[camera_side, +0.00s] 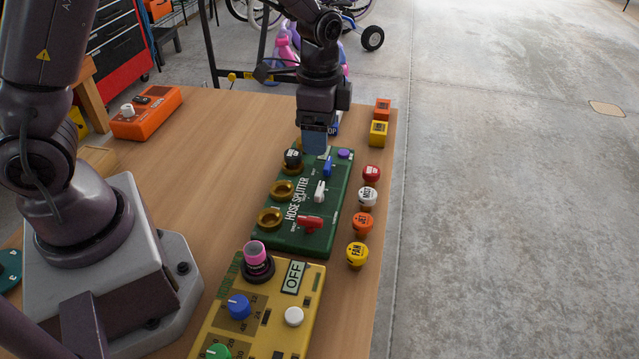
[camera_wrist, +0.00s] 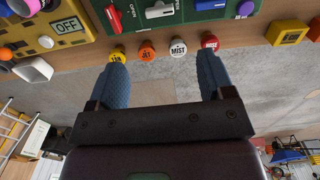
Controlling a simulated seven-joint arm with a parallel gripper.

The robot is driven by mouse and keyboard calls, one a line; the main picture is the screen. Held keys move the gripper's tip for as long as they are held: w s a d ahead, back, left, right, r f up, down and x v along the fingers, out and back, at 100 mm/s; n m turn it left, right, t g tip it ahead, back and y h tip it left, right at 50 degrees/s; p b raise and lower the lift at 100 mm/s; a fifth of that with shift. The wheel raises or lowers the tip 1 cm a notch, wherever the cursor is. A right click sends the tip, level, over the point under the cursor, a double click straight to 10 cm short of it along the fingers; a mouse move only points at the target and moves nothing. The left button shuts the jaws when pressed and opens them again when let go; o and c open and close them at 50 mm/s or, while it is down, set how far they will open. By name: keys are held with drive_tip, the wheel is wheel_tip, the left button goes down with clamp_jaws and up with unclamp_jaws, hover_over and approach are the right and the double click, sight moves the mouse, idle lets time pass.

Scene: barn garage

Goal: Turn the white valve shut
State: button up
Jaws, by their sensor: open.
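The white valve (camera_side: 320,191) is a small lever on the green HOSE SPLITTER panel (camera_side: 290,240), between a red valve (camera_side: 310,225) and a blue valve (camera_side: 327,167). In the wrist view the white valve (camera_wrist: 160,12) is at the top edge, its handle lying roughly along the panel's length. An OPEN label shows by the red valve; the white valve's own marking is not readable. My gripper (camera_side: 315,145) is above the panel's far end in the side view. Its blue fingers are apart with nothing between them in the wrist view (camera_wrist: 163,75).
Several round nozzle caps, including white MIST (camera_side: 368,196) and yellow FAN (camera_side: 357,255), line the table's right edge. A yellow box (camera_side: 230,340) with an OFF display is nearer. An orange box (camera_side: 146,113) stands back left. Wood is bare left of the panel.

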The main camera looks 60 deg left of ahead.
sight(319, 188)
wheel_tip(319, 188, down, 13)
idle(0.5)
drive_tip(key=c, duration=0.9)
